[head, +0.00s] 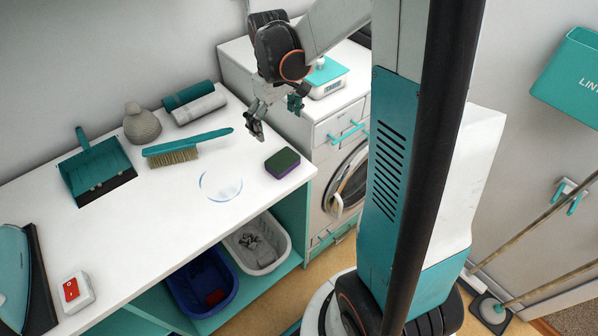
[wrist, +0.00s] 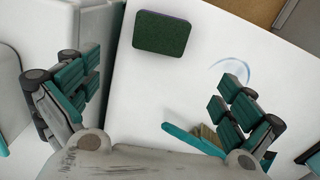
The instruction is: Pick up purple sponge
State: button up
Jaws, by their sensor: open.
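The purple sponge (head: 283,163) lies flat on the white counter near its right front corner. It has a dark green top and a purple side. In the wrist view the sponge (wrist: 162,33) shows its green top, beyond the fingers and between their lines. My gripper (head: 275,118) is open and empty above the counter's right end, behind the sponge and apart from it. In the wrist view the two teal-padded fingers of my gripper (wrist: 160,95) are wide apart.
A clear round dish (head: 221,186) lies left of the sponge. A teal brush (head: 186,148), dustpan (head: 97,167), grey bottle (head: 141,124) and rolls (head: 193,102) are farther back left. A teal-topped scale (head: 325,77) stands on the washing machine unit. The counter edge (head: 299,187) is close to the sponge.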

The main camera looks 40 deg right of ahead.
jog(key=b, duration=0.2)
send_over(281, 158)
jog(key=f, duration=0.8)
jog(key=shift+w+a, duration=0.1)
jog(key=shift+w, duration=0.25)
jog(key=shift+s+f+b, duration=0.2)
jog(key=shift+f+b, duration=0.35)
jog(key=shift+f, duration=0.9)
jog(key=shift+s+f+b, duration=0.2)
jog(key=shift+f+b, duration=0.35)
jog(key=shift+f, duration=0.85)
jog(key=shift+r, duration=0.1)
jog(key=shift+c, duration=0.6)
jog(key=c, duration=0.6)
